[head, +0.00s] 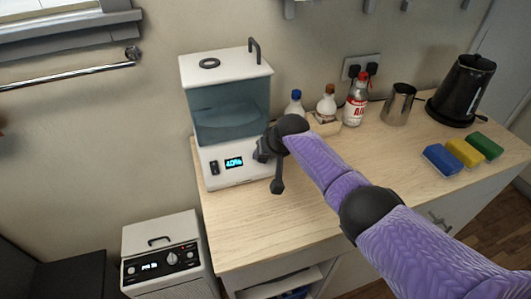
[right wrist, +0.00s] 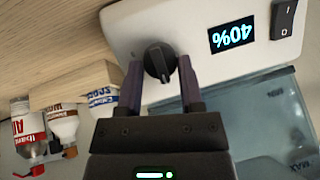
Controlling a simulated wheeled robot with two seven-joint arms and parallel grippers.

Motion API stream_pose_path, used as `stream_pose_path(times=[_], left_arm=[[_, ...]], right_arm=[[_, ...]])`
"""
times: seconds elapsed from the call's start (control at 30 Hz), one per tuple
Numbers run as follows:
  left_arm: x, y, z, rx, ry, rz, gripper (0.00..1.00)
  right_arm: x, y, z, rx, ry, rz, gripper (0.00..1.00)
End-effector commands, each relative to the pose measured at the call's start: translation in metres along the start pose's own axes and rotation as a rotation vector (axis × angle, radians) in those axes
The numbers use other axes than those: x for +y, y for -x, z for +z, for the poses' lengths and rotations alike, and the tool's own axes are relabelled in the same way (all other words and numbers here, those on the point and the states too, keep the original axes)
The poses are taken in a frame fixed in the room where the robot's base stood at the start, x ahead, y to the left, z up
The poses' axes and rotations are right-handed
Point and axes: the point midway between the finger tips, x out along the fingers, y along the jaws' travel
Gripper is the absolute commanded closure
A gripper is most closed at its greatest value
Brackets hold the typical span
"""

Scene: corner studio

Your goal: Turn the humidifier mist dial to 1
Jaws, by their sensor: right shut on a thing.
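The white humidifier (head: 225,166) with a tinted clear tank stands on the wooden counter. Its lit display (head: 234,162) reads 40%; the display also shows upside down in the right wrist view (right wrist: 232,36). The black mist dial (right wrist: 158,58) is on the front panel beside the display, between the two fingers of my right gripper (right wrist: 160,66), which is shut on it. In the head view the right gripper (head: 264,150) and wrist hide the dial. No dial numbers are readable. My left gripper is not in view.
A black rocker switch (head: 214,167) sits left of the display. Several bottles, one a red-capped bottle (head: 356,101), stand behind my arm, with a metal pitcher (head: 398,103), black kettle (head: 461,90) and coloured blocks (head: 464,152) at right. The counter's front (head: 236,228) is clear.

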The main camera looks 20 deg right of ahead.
Motion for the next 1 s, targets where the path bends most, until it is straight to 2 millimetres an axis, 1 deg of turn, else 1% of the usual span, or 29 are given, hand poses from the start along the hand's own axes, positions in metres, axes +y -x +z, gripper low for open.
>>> stream_pose_path(times=[0.3,0.33,0.37,0.4,0.5,0.7,0.77,0.87,0.9,1.0], left_arm=[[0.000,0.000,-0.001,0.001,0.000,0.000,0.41],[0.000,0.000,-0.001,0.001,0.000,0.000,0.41],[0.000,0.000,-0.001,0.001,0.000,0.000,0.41],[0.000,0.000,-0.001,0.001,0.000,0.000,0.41],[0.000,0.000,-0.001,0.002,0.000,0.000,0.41],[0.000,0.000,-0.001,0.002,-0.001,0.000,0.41],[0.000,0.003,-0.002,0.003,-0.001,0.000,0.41],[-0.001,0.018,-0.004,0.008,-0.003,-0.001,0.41],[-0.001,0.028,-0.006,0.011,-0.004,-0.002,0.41],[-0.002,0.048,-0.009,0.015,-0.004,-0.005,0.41]], right_arm=[[0.000,-0.001,0.002,-0.004,0.001,0.000,1.00],[0.000,-0.001,0.002,-0.004,0.001,0.000,0.50],[0.000,-0.001,0.002,-0.004,0.001,0.000,0.44],[0.000,-0.001,0.001,-0.004,0.001,0.000,0.36],[0.000,-0.001,0.001,-0.003,0.000,0.000,0.18],[0.000,0.000,0.001,-0.001,0.000,0.000,0.18],[0.000,0.003,0.000,-0.001,0.000,0.000,0.18],[-0.001,0.019,-0.003,0.001,0.001,0.000,0.18],[-0.001,0.030,-0.004,0.000,0.002,0.001,0.18],[-0.002,0.058,-0.005,0.003,0.002,0.000,0.18]])
